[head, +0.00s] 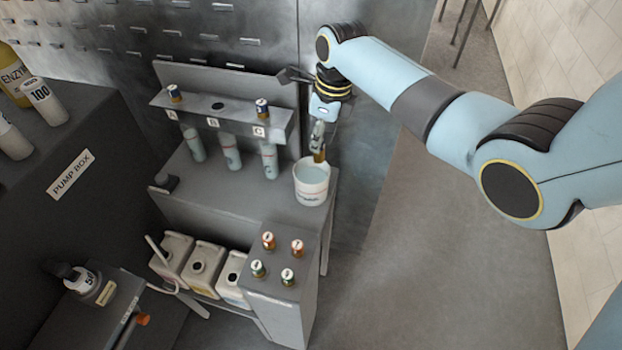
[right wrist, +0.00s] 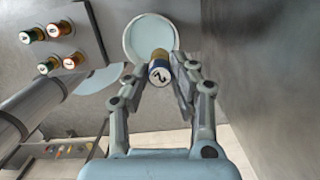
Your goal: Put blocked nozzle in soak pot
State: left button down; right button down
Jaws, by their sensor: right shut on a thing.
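My right gripper (head: 318,140) points down above the soak pot and is shut on a nozzle. The nozzle (head: 319,157) has a gold band and, in the right wrist view, a dark blue band and a white end with a dark mark (right wrist: 160,72). The soak pot (head: 311,190) is a white round tub with pale liquid, standing at the right end of the grey bench; its rim also shows in the right wrist view (right wrist: 128,45). The nozzle hangs over the pot's far rim in the head view; I cannot tell its exact height. My left gripper is not in view.
A rack (head: 232,115) holds blue-and-gold nozzles at A (head: 174,93) and C (head: 262,107); place B is empty. Several orange and green nozzles (head: 268,240) stand on the front block. Canisters (head: 204,262) sit below. The floor at right is clear.

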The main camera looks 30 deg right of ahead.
jog(key=c, duration=1)
grip_release()
jog(key=r, duration=0.4)
jog(key=s+r, duration=0.1)
jog(key=r, duration=0.3)
jog(key=d+r, duration=0.1)
jog(key=r, duration=0.3)
jog(key=shift+s, duration=0.25)
